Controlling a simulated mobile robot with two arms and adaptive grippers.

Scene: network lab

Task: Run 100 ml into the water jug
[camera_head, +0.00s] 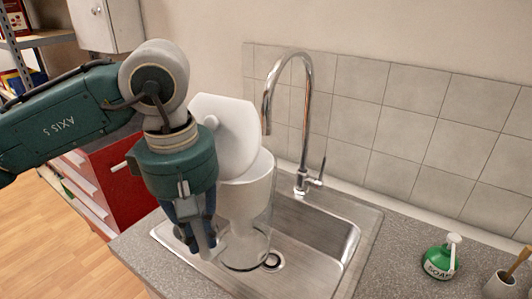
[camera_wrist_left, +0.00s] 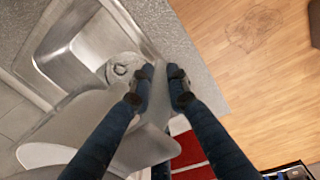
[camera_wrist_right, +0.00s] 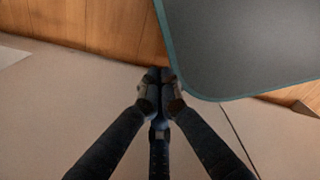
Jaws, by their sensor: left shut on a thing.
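The water jug (camera_head: 246,190) has a white upper part and a clear lower body. Its white lid (camera_head: 226,135) stands tilted up, open. The jug is upright in or just over the sink (camera_head: 318,232); whether it touches the bottom is hard to tell. My left gripper (camera_head: 205,243) is shut on the jug at its left side; the left wrist view shows the fingers (camera_wrist_left: 162,88) against the pale jug (camera_wrist_left: 75,125). The chrome tap (camera_head: 304,110) arches behind the jug, and no water stream shows. My right gripper (camera_wrist_right: 160,85) is shut and empty, away from the jug.
A green soap bottle (camera_head: 441,258) and a brush in a holder (camera_head: 500,285) stand on the grey counter (camera_head: 400,240) at the right. A red drawer cabinet (camera_head: 118,185) is at the left. In the right wrist view, a dark panel (camera_wrist_right: 250,45) is close to the fingers.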

